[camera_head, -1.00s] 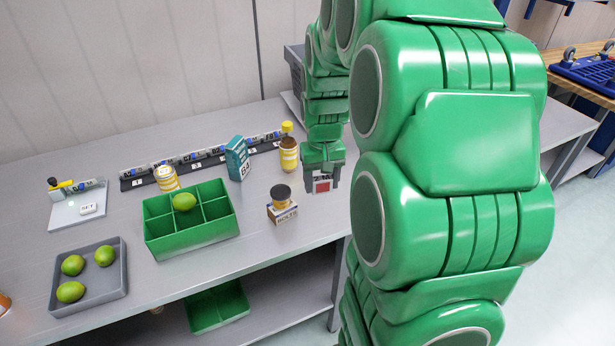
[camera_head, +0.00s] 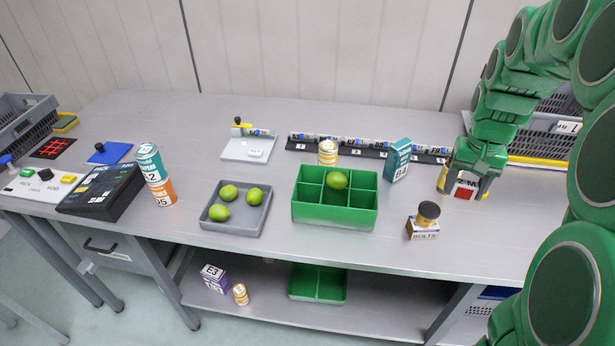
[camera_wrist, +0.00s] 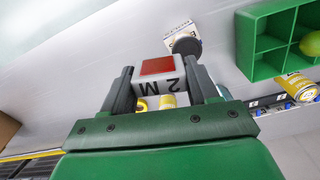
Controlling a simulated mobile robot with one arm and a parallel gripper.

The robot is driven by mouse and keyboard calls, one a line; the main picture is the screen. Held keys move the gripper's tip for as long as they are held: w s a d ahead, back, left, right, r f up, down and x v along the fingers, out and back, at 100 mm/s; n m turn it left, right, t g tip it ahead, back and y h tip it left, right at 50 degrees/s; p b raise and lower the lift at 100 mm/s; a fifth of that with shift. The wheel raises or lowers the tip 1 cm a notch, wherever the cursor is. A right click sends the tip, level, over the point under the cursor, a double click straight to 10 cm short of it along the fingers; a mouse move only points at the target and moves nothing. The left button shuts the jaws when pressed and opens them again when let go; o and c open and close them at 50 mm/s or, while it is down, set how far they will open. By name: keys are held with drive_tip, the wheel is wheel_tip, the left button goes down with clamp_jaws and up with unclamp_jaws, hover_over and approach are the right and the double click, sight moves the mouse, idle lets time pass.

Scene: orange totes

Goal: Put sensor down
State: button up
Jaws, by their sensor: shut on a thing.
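My gripper (camera_head: 463,186) is shut on the sensor (camera_head: 465,191), a small white block with a red face and dark lettering. In the wrist view the sensor (camera_wrist: 158,68) sits between the two dark fingers of my gripper (camera_wrist: 160,85), and its lettering reads "2 M" upside down. In the head view the gripper is at the right part of the table, in front of a yellow bottle that it partly hides. I cannot tell how far the sensor is above the table top.
A green divided bin (camera_head: 335,212), teal carton (camera_head: 398,160), grey tray of limes (camera_head: 236,222) and labelled rail (camera_head: 365,149) stand farther left. Grey crates (camera_head: 540,136) are behind the arm. Bare table lies around the bolts box.

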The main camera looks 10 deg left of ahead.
drive_tip(key=w+a+n, duration=0.1)
drive_tip(key=w+a, duration=0.3)
drive_tip(key=a, duration=1.6)
drive_tip(key=w+a+n, duration=0.1)
drive_tip(key=w+a, duration=0.2)
drive_tip(key=a, duration=1.7)
hover_over(282, 176)
drive_tip(key=shift+s+a+f, duration=0.1)
drive_tip(key=shift+f, duration=9.05)
drive_tip(key=shift+f, duration=0.1)
drive_tip(key=o, duration=1.1)
